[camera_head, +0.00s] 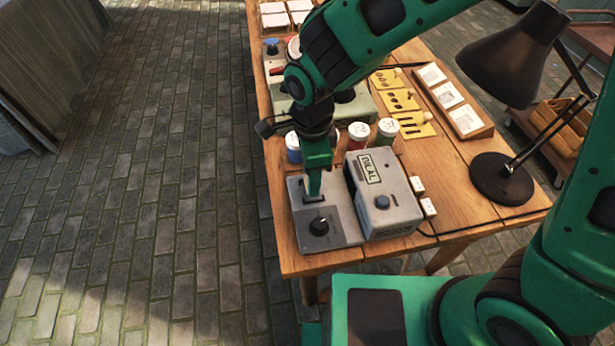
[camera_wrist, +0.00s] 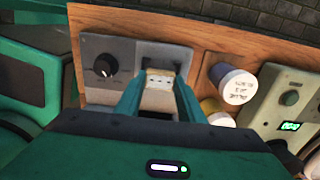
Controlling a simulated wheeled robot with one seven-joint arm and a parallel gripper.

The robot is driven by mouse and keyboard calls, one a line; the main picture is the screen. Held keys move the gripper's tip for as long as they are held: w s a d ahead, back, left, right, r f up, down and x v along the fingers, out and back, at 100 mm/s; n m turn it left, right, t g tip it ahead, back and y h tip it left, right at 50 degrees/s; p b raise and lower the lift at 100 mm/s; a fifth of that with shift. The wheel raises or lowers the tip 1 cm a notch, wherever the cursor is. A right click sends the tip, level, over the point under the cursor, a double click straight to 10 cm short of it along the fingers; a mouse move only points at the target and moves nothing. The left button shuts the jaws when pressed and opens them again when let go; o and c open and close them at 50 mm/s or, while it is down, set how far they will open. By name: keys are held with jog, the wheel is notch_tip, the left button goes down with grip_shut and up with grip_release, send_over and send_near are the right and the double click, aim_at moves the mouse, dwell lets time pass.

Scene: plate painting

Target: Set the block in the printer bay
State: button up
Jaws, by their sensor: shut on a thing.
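The printer (camera_head: 384,203) is a grey box marked "DILAL" with a flat panel (camera_head: 340,229) on its left that carries a black knob (camera_head: 319,226). In the wrist view, the panel (camera_wrist: 120,55) shows a dark bay (camera_wrist: 167,54) to the right of the knob. My gripper (camera_head: 313,195) points down over the panel. In the wrist view, its green fingers are shut on a small cream block (camera_wrist: 160,77) with dark marks, at the bay's near edge. I cannot tell how deep the block sits. The block is hidden in the head view.
Paint jars (camera_head: 358,136) stand close behind the printer. Two small white blocks (camera_head: 417,185) lie to its right. A black desk lamp (camera_head: 502,178) stands at the table's right, with a cable along that edge. Yellow stencil cards (camera_head: 397,100) lie farther back.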

jog(key=shift+f, duration=0.8)
jog(key=shift+f, duration=0.3)
jog(key=o, duration=1.1)
jog(key=shift+s+d+f, duration=0.1)
jog(key=shift+d+f, duration=0.05)
jog(key=shift+s, duration=0.15)
jog(key=shift+r, duration=0.4)
notch_tip(320, 180, up, 12)
jog(key=shift+w, duration=0.2)
